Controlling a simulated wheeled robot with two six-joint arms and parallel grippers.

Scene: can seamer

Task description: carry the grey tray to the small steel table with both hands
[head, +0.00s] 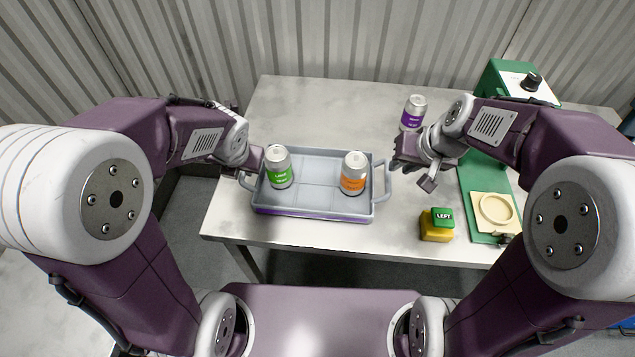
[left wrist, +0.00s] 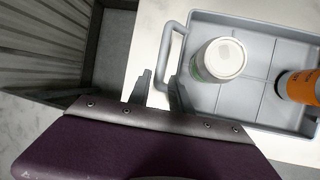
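The grey tray (head: 318,207) lies on the light worktop with a handle at each end. It holds a green-labelled can (head: 279,168) on the left and an orange-labelled can (head: 354,174) on the right, both upright. My left gripper (head: 250,168) is at the tray's left handle. In the left wrist view its fingers (left wrist: 161,92) are apart, close to the near end of the handle (left wrist: 168,48); I cannot tell whether the handle lies between them. My right gripper (head: 412,168) is open, just right of the right handle (head: 385,183). I cannot clearly identify the small steel table.
A purple-labelled can (head: 413,112) stands behind my right gripper. A yellow block with a green LEFT top (head: 437,225) sits at the front right. A green machine (head: 487,185) with a cream fixture stands farther right. A pale surface (head: 35,290) shows at the lower left.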

